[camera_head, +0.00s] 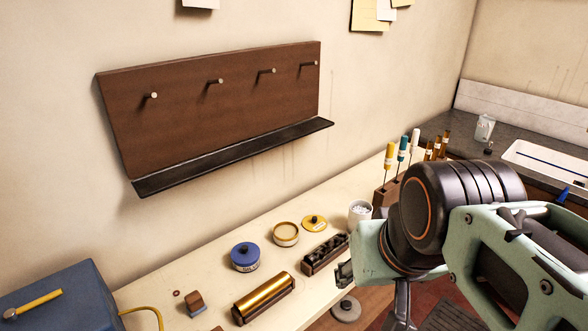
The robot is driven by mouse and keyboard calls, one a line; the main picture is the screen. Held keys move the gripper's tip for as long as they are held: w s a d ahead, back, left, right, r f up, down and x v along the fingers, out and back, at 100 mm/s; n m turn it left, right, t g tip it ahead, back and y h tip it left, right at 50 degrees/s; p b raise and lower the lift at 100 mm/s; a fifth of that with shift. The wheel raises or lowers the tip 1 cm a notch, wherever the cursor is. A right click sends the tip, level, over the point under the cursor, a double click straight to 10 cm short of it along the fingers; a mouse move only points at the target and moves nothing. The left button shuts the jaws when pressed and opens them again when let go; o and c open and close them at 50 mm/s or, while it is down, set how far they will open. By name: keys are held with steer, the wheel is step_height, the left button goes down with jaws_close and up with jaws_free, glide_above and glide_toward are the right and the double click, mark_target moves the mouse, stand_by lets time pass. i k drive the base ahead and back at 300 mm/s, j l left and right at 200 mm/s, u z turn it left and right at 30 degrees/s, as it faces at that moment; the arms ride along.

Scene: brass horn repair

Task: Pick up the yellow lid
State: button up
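The yellow lid (314,222) is a small flat disc with a dark knob on top. It lies on the cream workbench (225,287) near the wall, just right of an open round tin (286,236). My gripper (346,272) is only partly in view at the lower right, in front of the bench and mostly hidden by my arm. It is apart from the lid in the picture, to the lower right of it. Its fingers are not clear enough to tell open from shut.
A blue tin (245,257), a brass cylinder in a dark cradle (264,300), a dark slotted block (325,254) and a white cup (360,212) stand around the lid. A rack of coloured-handle tools (386,196) is further right. A pegboard shelf (240,157) hangs above.

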mark_target(315, 223)
steer(key=i+l+u, duration=0.2)
steer(key=i+l, duration=0.2)
steer(key=l, duration=0.2)
steer(key=i+l+u, duration=0.1)
steer(key=l, duration=0.2)
steer(key=i+l+u, duration=0.1)
steer(key=l, duration=0.25)
steer(key=i+l+u, duration=0.15)
steer(key=i+l, duration=0.15)
steer(key=i+l+u, duration=0.1)
steer(key=l, duration=0.3)
steer(key=k+j+z, duration=0.1)
steer(key=k, duration=0.25)
steer(key=i+l+u, duration=0.2)
steer(key=i+l, duration=0.3)
